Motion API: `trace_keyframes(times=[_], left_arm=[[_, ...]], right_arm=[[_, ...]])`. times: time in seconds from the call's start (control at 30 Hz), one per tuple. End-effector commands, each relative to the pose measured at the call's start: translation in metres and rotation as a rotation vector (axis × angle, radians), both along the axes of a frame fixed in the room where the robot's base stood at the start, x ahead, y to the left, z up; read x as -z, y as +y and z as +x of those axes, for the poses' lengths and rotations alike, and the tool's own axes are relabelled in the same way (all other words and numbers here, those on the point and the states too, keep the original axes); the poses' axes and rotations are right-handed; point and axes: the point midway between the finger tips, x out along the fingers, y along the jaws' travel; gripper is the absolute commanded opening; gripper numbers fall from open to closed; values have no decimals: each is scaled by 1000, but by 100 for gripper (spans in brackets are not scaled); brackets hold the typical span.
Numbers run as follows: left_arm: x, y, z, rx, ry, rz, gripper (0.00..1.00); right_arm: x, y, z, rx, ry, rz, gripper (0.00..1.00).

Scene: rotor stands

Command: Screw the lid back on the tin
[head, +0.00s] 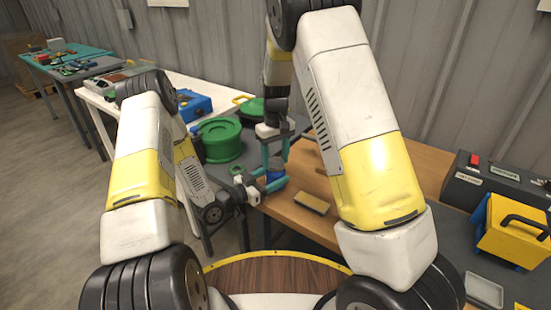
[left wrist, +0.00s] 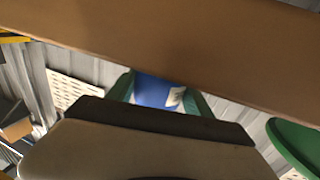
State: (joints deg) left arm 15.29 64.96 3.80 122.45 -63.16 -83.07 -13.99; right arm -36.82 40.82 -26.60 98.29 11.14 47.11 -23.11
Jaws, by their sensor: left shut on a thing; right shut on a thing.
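The blue tin (head: 275,175) is small in the head view, at the near edge of the wooden bench. My left gripper (head: 272,184) reaches it from the left, its teal fingers shut around the tin's side. In the left wrist view, the blue tin (left wrist: 155,92) with a pale label shows between the green-teal fingers. My right gripper (head: 275,160) comes down from above, its teal fingers shut at the top of the tin. The lid is hidden or too small to make out between them, so I cannot tell how it sits on the tin.
A tan block (head: 312,203) lies on the wooden bench (head: 345,165) just right of the tin. Large green round containers (head: 220,140) stand behind on the left, near a blue case (head: 193,106). A dark box (head: 490,178) and a yellow case (head: 515,232) are at the right.

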Motion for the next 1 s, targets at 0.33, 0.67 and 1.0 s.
trace_keyframes(times=[0.33, 0.67, 1.0], left_arm=[[0, 0, 0, 0, -1, -1, 0], [0, 0, 0, 0, -1, -1, 0], [0, 0, 0, 0, -1, -1, 0]], right_arm=[[0, 0, 0, 0, -1, 1, 80], [-20, 1, 1, -2, -4, 3, 80], [-91, 1, 1, -1, -4, 3, 80]])
